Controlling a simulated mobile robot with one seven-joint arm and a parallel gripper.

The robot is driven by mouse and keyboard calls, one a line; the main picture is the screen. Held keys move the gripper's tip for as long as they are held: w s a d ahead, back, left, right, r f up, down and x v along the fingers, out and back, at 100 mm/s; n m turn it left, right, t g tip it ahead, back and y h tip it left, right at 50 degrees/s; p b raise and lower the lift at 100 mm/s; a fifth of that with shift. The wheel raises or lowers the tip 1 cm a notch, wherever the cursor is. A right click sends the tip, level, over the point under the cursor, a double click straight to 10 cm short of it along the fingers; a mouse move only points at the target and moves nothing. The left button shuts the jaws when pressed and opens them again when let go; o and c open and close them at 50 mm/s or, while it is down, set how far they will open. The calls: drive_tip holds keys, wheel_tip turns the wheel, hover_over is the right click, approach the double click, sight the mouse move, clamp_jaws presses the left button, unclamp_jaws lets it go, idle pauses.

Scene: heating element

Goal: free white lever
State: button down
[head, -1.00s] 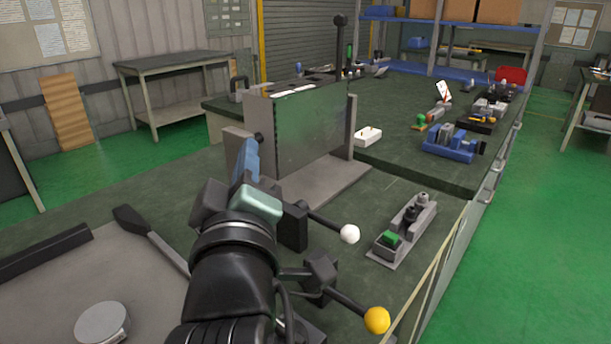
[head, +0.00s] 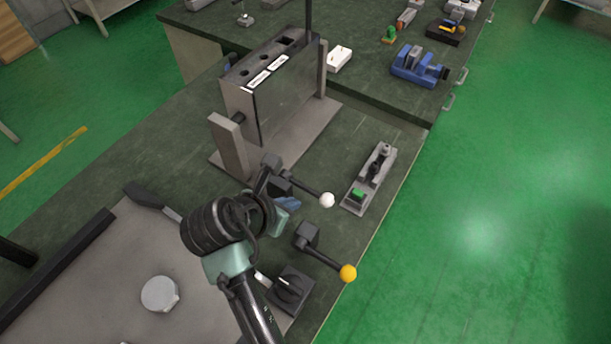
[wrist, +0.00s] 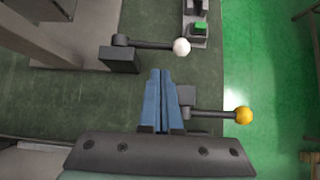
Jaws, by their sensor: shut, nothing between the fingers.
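The white lever is a dark rod with a white ball knob (head: 327,200), pivoting on a dark block at the bench edge. In the wrist view its white knob (wrist: 181,47) points right, and its dark block (wrist: 119,58) is at the left end. My gripper (wrist: 160,72) has blue fingers pressed together with nothing between them. The fingertips are below the white lever in that view, apart from it. In the head view my gripper (head: 290,203) is largely hidden behind my wrist, close to the white lever's block.
A second lever with a yellow knob (head: 348,273) sits nearer, just right of my fingers in the wrist view (wrist: 243,115). A control box with a green button (head: 358,194) stands to the right. A tall metal plate fixture (head: 285,95) stands behind.

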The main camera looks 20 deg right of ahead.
sight(310, 191)
drive_tip(key=shift+s, duration=0.15)
drive_tip(key=shift+f, duration=0.1)
drive_tip(key=x, duration=1)
drive_tip(key=shift+d, duration=0.1)
idle(0.3)
